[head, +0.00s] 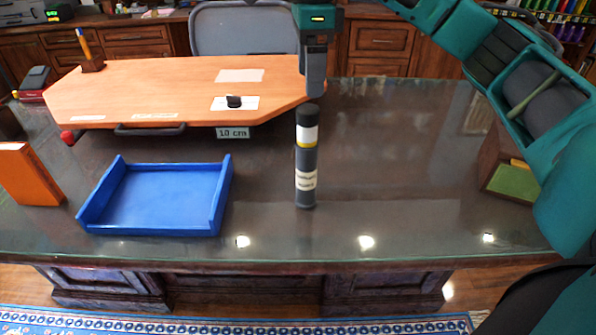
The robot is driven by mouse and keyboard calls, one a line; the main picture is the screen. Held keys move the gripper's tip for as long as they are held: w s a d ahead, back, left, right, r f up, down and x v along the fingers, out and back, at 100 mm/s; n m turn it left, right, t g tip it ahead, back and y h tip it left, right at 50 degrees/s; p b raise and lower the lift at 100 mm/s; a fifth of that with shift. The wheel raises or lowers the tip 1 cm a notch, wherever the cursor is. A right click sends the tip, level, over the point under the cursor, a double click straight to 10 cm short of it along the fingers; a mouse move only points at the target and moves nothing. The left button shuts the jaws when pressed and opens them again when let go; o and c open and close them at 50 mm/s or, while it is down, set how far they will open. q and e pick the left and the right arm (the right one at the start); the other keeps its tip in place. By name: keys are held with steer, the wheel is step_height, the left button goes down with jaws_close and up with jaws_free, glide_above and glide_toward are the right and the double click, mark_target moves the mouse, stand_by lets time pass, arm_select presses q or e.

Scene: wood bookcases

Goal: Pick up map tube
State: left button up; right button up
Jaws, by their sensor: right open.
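The map tube (306,163) is a dark grey cylinder with a black cap, a white and yellow band near its top and a white label lower down. It stands upright on the glassy dark desk top (400,190), near the middle of the head view. My right arm comes in from the upper right. My right gripper (315,92) points down just above the tube's cap, in line with it in the picture. It is open and holds nothing. Whether the fingertips touch the cap cannot be told. My left gripper is not in view.
A blue tray (160,229) sits left of the tube, with an orange book or box (28,174) further left. A wooden board (160,85) with a "10 cm" tag (232,132) lies behind. A brown and green object (511,183) stands at right. A grey chair (243,28) is beyond.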

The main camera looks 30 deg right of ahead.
mark_target(309, 132)
step_height(309, 132, down, 12)
steer(key=shift+s+a+f+b, duration=0.1)
steer(key=shift+f+b, duration=0.05)
steer(key=shift+b, duration=1)
jaws_close()
